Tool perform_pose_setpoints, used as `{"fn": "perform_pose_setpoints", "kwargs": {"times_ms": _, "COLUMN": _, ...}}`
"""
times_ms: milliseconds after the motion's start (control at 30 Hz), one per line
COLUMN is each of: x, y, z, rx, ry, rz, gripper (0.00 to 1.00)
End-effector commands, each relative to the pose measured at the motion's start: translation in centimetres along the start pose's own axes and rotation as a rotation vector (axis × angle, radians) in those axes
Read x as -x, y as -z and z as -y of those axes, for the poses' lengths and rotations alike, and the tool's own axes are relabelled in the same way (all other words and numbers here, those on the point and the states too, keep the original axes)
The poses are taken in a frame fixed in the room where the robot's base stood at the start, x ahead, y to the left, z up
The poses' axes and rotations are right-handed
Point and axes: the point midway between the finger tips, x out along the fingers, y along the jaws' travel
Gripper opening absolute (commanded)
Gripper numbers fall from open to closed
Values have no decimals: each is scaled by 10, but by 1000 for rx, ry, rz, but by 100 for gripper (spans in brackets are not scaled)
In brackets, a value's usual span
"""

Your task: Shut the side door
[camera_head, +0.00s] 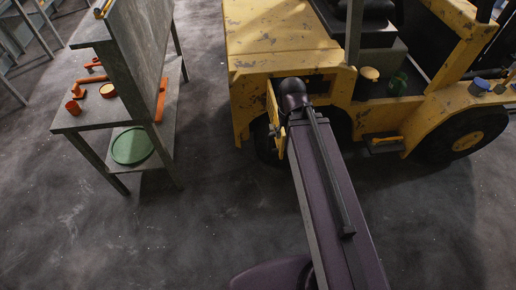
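The side door is a narrow yellow panel (273,106) on the near side of the worn yellow forklift (270,60). It is seen nearly edge-on and stands out from the body, with a dark opening beside it to the right. My purple arm reaches up from the bottom of the picture, and its dark rounded end is right beside the door, at the opening. I cannot tell whether it touches the door. My gripper is hidden beyond the end of the arm, so its fingers do not show.
A grey workbench (88,116) with orange pieces and a green round lid (132,146) on its lower shelf stands at the left. A step (383,144) juts from the forklift at right. Grey floor is clear between bench and arm.

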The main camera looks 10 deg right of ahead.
Motion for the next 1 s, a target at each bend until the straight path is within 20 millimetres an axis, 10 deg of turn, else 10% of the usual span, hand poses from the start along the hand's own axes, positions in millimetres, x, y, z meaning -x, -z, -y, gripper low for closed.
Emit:
{"fn": "perform_pose_setpoints", "kwargs": {"times_ms": 300, "x": 49, "y": 0, "z": 0, "rx": 0, "ry": 0, "rz": 0, "gripper": 60}}
{"fn": "perform_pose_setpoints", "kwargs": {"times_ms": 1000, "x": 52, "y": 0, "z": 0, "rx": 0, "ry": 0, "rz": 0, "gripper": 60}}
